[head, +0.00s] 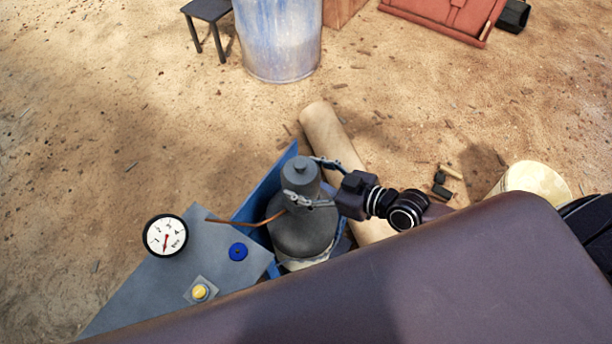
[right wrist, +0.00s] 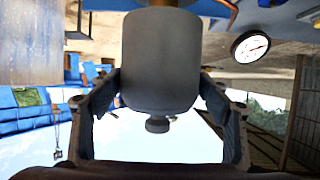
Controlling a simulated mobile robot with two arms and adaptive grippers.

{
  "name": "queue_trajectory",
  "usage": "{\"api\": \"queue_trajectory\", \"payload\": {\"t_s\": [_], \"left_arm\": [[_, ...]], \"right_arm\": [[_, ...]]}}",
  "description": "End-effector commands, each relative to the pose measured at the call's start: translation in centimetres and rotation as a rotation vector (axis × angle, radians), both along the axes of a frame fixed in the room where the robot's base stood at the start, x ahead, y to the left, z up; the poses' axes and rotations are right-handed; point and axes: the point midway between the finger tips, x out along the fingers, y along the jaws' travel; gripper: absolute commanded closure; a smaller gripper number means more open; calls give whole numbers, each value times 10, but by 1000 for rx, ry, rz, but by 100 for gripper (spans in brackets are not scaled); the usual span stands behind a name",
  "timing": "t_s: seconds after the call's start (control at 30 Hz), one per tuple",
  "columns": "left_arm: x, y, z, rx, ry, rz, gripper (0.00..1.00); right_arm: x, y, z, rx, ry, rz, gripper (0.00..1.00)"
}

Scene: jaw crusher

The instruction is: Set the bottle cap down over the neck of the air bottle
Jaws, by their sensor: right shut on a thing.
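The bottle cap (head: 300,171) is a dark grey cylinder with a small knob on top. In the head view it stands upright over the top of the grey air bottle (head: 304,235), in line with it. My right gripper (head: 306,182) comes in from the right and is shut on the cap, one finger on each side. In the right wrist view the cap (right wrist: 160,62) appears upside down between the fingers, knob downward. The bottle's neck is hidden in the head view, so I cannot tell whether the cap rests on it. My left gripper is not in view.
The bottle stands in a blue frame (head: 262,187). A thin copper pipe (head: 246,223) runs left toward a grey panel (head: 150,290) with a gauge (head: 165,236), a blue knob (head: 238,252) and a yellow button (head: 200,292). A tan roll (head: 322,128) lies behind.

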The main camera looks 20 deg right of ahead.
Motion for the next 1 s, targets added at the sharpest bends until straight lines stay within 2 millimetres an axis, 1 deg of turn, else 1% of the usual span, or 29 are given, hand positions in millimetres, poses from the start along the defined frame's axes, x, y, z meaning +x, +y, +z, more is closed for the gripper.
{"api": "queue_trajectory", "payload": {"t_s": [0.03,0.1,0.5,0.7,1.0], "left_arm": [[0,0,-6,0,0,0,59],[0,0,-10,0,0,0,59],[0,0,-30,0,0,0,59],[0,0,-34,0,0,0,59],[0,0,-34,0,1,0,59]], "right_arm": [[1,0,-6,1,-3,-1,64],[1,0,-11,1,-2,0,64],[1,0,-35,1,-3,0,64],[1,0,-41,3,-2,0,64],[1,0,-41,2,-2,0,64]]}}
